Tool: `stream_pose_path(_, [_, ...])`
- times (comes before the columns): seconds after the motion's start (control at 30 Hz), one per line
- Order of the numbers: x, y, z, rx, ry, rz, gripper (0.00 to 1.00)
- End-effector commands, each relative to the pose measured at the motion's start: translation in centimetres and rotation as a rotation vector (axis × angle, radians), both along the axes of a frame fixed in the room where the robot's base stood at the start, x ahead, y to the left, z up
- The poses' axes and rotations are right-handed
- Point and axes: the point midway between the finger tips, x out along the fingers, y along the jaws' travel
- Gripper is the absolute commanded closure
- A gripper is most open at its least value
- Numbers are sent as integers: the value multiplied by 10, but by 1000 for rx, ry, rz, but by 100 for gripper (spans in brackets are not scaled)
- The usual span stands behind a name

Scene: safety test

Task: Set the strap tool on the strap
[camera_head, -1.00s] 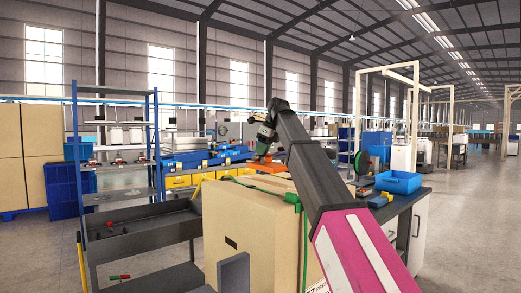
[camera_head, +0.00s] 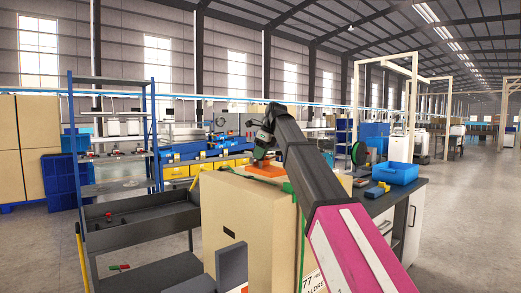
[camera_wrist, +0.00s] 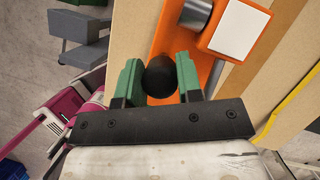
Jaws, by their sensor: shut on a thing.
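My gripper (camera_head: 262,154) is shut on the black knob (camera_wrist: 161,76) of the orange strap tool (camera_head: 266,170). The tool is at the top of the large cardboard box (camera_head: 240,217), over the line of the green strap. The green strap (camera_head: 301,240) runs down the box's side; its top stretch is mostly hidden by the tool and my arm. I cannot tell whether the tool touches the strap.
A dark cart (camera_head: 140,225) stands left of the box. A workbench with a blue bin (camera_head: 396,173) is at the right, behind my arm. A blue shelf rack (camera_head: 112,140) stands at the back left. Open floor lies at the far right.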

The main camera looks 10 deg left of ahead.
Motion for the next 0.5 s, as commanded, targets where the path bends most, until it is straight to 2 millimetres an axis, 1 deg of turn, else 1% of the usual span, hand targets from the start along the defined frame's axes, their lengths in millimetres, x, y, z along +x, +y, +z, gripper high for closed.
stream_pose_path(0.5, [0,0,-33,1,-2,1,100])
